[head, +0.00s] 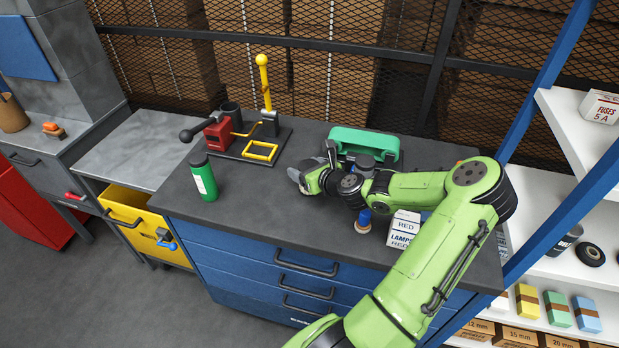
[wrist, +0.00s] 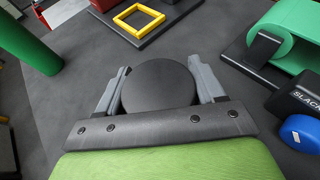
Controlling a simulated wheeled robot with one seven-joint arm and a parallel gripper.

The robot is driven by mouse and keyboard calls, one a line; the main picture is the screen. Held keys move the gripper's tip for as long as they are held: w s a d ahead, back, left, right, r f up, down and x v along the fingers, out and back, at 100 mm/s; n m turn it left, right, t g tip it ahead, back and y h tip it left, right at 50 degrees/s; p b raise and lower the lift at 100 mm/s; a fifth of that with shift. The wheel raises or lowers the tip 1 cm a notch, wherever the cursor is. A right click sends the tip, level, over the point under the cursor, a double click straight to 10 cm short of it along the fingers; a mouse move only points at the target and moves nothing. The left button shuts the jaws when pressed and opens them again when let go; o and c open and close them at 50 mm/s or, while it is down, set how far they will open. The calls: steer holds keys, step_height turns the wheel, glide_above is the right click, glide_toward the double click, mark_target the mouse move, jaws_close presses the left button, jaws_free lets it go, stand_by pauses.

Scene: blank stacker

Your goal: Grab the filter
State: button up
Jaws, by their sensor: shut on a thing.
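My gripper (head: 303,178) is low over the dark bench top, left of the green machine. In the wrist view its two grey fingers (wrist: 157,72) stand on either side of a dark, round, flat-topped thing (wrist: 158,88), which I take to be the filter. The fingers are closed against its sides. Only its top shows in the wrist view. In the head view my gripper and wrist mostly hide it. I cannot tell whether it still touches the bench.
The green machine (head: 365,141) stands close behind my wrist. A blue-topped piece (head: 363,217) and a white lamp box (head: 402,230) are near the front edge. A green bottle (head: 203,176) stands left, with a red-and-yellow lever fixture (head: 218,134) behind. Bench between bottle and gripper is clear.

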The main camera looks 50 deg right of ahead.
steer(key=shift+c, duration=0.7)
